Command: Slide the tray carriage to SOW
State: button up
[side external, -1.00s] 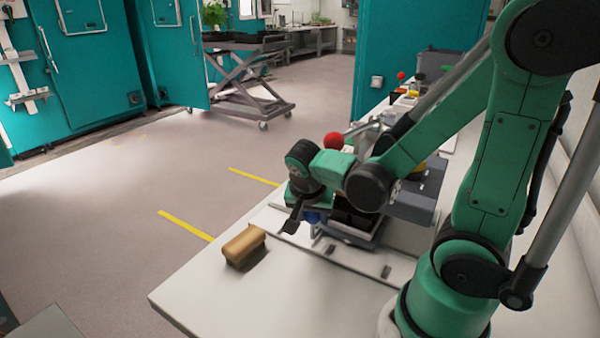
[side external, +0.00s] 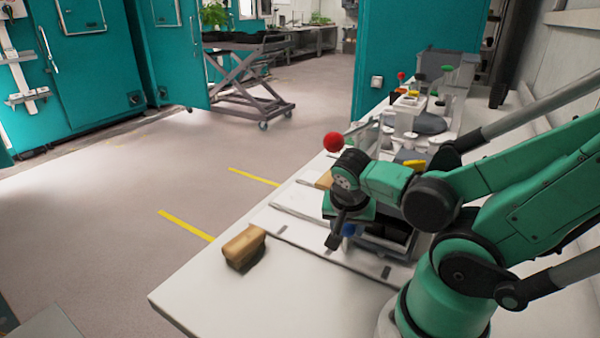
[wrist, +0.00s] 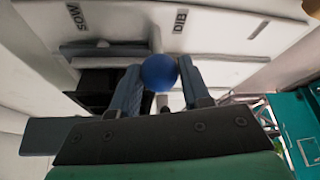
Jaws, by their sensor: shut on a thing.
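The tray carriage (side external: 385,248) is a grey frame holding a dark tray, on a white track on the bench; my arm partly covers it in the side view. Its blue round knob (side external: 349,229) also shows in the wrist view (wrist: 160,72). My gripper (side external: 337,241) is shut on the knob, one finger on each side. In the wrist view the SOW label (wrist: 86,24) is at the upper left, above the dark tray (wrist: 92,84), and the DIB label (wrist: 181,18) is to the right of it. The carriage's exact alignment with SOW is hard to tell.
A wooden-coloured block (side external: 243,246) lies near the bench's front edge, left of my gripper. A red ball (side external: 333,141) stands behind my wrist. Several small fixtures (side external: 410,110) crowd the bench farther back. The white track (side external: 300,200) left of the carriage is clear.

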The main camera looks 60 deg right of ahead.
jog(key=shift+s+f, duration=0.15)
jog(key=shift+s, duration=0.5)
jog(key=shift+s+f, duration=0.15)
jog(key=shift+s, duration=0.45)
jog(key=o, duration=0.9)
jog(key=shift+c, duration=0.2)
jog(key=shift+w+r, duration=0.1)
jog(key=shift+w, duration=0.1)
send_over(325, 250)
jog(key=shift+a, duration=0.1)
jog(key=shift+s, duration=1.1)
jog(key=shift+r, duration=0.1)
